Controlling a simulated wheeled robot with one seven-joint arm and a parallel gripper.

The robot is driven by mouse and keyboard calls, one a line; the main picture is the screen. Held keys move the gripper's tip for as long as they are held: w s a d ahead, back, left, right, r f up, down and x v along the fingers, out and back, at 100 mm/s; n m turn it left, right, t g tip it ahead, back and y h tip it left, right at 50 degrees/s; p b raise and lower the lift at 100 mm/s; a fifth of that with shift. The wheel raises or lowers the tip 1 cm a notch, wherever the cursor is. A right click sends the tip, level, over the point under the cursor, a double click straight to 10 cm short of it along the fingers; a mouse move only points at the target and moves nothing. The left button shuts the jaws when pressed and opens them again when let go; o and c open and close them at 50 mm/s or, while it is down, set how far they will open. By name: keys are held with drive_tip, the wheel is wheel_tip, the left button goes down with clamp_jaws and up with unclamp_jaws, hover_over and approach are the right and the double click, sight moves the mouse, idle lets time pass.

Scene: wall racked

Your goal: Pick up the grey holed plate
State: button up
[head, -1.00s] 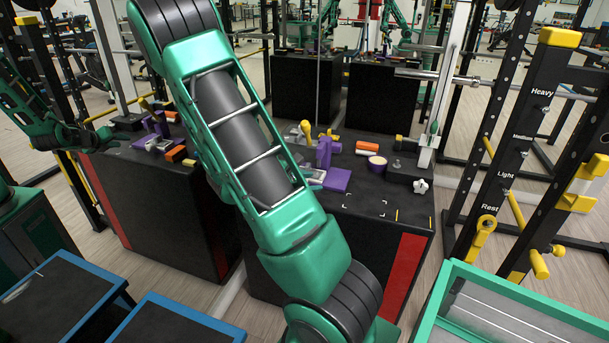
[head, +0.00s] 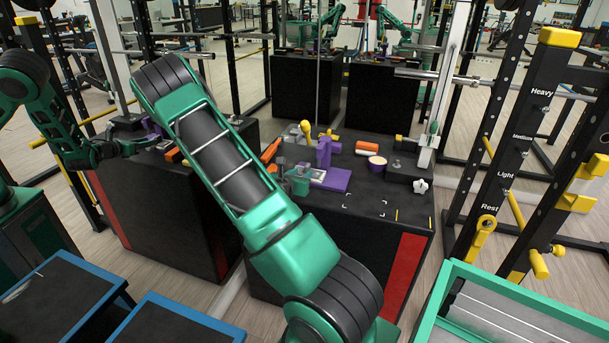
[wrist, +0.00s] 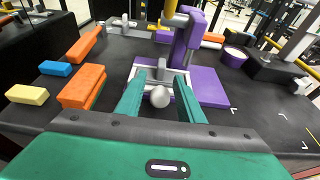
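A light grey flat piece (head: 318,177), which appears to be the grey holed plate, lies by the purple fixture (head: 337,181) on the black table. In the wrist view the grey piece (wrist: 172,76) shows between and just beyond my fingers; its holes cannot be made out. A round grey knob (wrist: 160,97) is seen between the fingers, nearer the camera. My gripper (wrist: 160,78) has its two green fingers apart, pointing down at the grey piece, with nothing clearly held. In the head view my gripper (head: 299,182) is small and partly hidden by my arm.
Orange blocks (wrist: 82,87), a blue block (wrist: 55,68) and a yellow block (wrist: 27,95) lie left of my gripper. A purple upright (wrist: 187,38) stands close beyond it. A cream-topped round container (wrist: 235,54) is further right. The table's front right is clear.

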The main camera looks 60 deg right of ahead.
sight(306, 170)
drive_tip(key=shift+x, duration=2.6)
drive_tip(key=shift+s+r, duration=0.1)
drive_tip(key=shift+s, duration=0.05)
clamp_jaws()
